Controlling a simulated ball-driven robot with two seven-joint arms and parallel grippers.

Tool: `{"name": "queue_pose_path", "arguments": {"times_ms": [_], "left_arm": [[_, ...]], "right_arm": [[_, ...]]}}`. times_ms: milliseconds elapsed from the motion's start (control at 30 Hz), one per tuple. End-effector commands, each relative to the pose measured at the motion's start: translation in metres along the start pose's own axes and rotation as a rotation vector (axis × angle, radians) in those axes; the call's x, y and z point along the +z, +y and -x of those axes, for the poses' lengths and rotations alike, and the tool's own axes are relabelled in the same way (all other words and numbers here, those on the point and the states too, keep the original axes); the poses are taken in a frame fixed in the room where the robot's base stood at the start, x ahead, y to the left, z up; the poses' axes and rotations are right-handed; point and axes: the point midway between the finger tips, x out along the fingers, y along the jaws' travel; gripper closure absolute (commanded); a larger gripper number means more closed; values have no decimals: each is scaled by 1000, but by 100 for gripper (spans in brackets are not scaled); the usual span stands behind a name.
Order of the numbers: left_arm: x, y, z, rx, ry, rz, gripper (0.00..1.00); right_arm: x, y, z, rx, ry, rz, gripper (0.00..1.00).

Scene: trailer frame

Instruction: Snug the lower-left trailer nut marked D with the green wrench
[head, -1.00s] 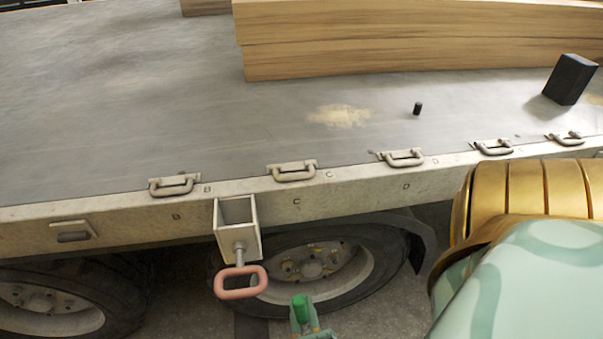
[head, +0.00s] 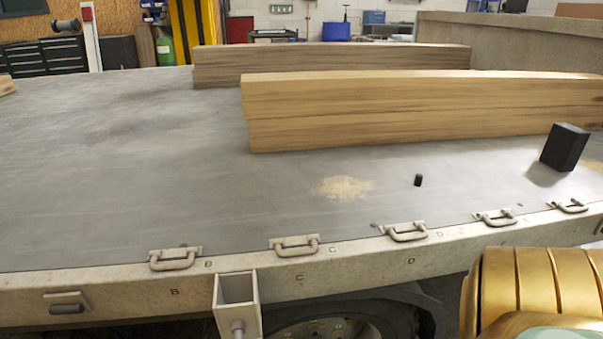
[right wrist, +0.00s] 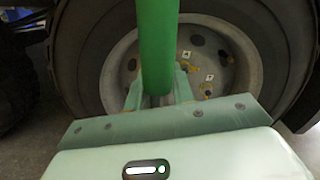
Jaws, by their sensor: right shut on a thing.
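The green wrench (right wrist: 158,42) stands upright in the right wrist view as a thick green bar running off the top edge. My right gripper (right wrist: 158,96) is shut on it, with a pale green finger on each side. Behind it is the trailer wheel hub (right wrist: 228,50), with dark holes, small pale tags and yellow bits around it. The wrench covers the middle of the hub. No nut can be read as D, and the working end of the wrench is out of view. The wheel (head: 325,328) is mostly cut off in the head view. My left gripper is not in view.
The flat trailer bed (head: 120,180) carries timber beams (head: 420,110), a black block (head: 565,147) and a small black peg (head: 418,180). Metal latches (head: 404,232) line its edge above a lettered side rail (head: 350,275). A bracket (head: 237,300) juts out in front.

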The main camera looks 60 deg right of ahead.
Motion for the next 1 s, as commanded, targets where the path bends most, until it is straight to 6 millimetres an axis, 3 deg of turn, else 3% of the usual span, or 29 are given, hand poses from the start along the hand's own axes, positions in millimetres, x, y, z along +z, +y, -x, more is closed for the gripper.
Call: {"name": "queue_pose_path", "arguments": {"times_ms": [1000], "left_arm": [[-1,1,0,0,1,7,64]], "right_arm": [[0,0,-23,0,-3,-1,100]]}}
